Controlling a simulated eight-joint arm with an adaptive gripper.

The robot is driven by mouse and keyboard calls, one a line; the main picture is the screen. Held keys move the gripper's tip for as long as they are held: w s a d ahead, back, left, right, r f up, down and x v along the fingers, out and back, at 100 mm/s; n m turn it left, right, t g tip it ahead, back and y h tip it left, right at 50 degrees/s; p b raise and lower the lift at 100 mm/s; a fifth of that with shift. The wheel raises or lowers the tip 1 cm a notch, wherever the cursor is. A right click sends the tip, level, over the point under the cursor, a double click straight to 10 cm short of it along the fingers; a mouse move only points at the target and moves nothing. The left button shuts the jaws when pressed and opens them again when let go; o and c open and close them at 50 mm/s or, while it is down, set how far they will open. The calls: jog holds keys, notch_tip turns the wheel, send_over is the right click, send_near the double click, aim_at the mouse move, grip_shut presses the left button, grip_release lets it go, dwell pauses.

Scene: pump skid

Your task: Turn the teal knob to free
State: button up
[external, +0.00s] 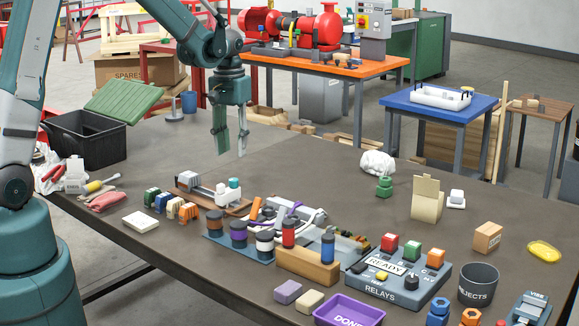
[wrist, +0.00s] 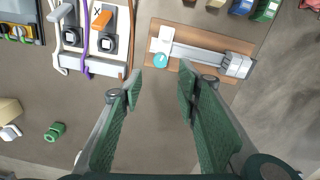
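The teal knob (external: 234,183) sits on a white block at the right end of a small rail device on a wooden board (external: 240,210). In the wrist view the teal knob (wrist: 160,60) shows as a round cap beside the grey rail (wrist: 200,54). A grey block (external: 189,178) sits at the rail's other end. My gripper (external: 230,152) is open and empty, above the table and apart from the knob. In the wrist view my gripper (wrist: 160,82) has its fingers spread wide, with the knob just beyond the gap between the tips. The knob's marking is too small to read.
A cable panel (wrist: 92,40) with white and purple cables lies beside the board. Small coloured blocks (external: 170,205) stand on its other side. Jars in a blue rack (external: 238,240) stand in front. The tabletop behind the device is largely clear.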

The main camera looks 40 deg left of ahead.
aim_at(233, 179)
jog(key=m+p, duration=0.1)
jog(key=f+m+p, duration=0.1)
jog(key=m, duration=0.1)
jog(key=shift+s+f, duration=0.1)
jog(key=shift+f, duration=0.2)
jog(key=shift+f, duration=0.1)
jog(key=shift+f+b, duration=0.3)
jog(key=shift+f, duration=3.5)
jog(key=c, duration=0.9)
